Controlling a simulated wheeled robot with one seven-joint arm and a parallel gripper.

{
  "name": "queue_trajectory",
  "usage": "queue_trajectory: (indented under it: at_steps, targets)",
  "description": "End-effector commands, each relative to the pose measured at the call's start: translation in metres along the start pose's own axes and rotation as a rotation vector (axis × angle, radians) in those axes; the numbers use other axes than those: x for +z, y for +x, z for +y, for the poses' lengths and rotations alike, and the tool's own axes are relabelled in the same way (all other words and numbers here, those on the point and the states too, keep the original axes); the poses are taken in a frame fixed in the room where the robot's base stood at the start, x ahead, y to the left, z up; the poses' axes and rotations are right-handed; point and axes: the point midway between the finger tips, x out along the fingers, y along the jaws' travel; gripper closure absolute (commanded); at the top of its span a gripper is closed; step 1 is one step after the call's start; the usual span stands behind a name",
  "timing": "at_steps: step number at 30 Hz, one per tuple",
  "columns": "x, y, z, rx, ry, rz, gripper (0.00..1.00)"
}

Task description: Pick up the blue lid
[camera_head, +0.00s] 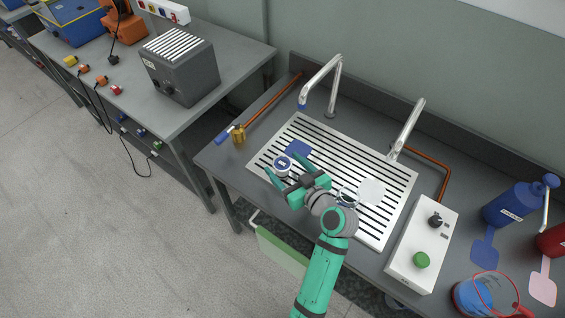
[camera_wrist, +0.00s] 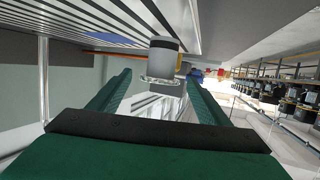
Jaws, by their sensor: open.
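A small round thing (camera_head: 282,163), white with a dark blue marking on top, stands on the slotted metal grate in the head view. I cannot tell if its top is the blue lid. My gripper (camera_head: 290,170) is open, with its two green fingers spread on either side of it. In the wrist view a grey cylinder (camera_wrist: 165,58) with a pale rim shows between and beyond the fingertips (camera_wrist: 160,80). No grip on it is seen. A flat blue patch (camera_head: 298,147) lies on the grate just behind the round thing.
The slotted grate (camera_head: 340,160) has two metal taps (camera_head: 322,80) behind it. A glass-like ring (camera_head: 347,195) and a pale disc (camera_head: 372,191) lie right of my gripper. A white control box (camera_head: 422,240), a blue bottle (camera_head: 512,204) and a blue tub (camera_head: 468,299) stand further right.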

Motion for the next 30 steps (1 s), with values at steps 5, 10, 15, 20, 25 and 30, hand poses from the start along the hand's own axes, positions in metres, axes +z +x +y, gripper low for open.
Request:
queue_trajectory:
  at_steps: [5,10,15,20,25,30]
  targets:
    - [0.0,0.01,0.0,0.0,0.002,-0.001,0.29]
    - [0.001,0.029,0.0,-0.001,0.002,-0.002,0.29]
    - [0.0,0.051,0.001,0.001,0.002,-0.001,0.29]
    - [0.001,0.058,0.001,0.001,0.001,-0.002,0.29]
    - [0.0,0.058,0.001,0.001,0.002,-0.001,0.29]
    - [0.001,0.058,0.001,0.001,0.002,-0.001,0.65]
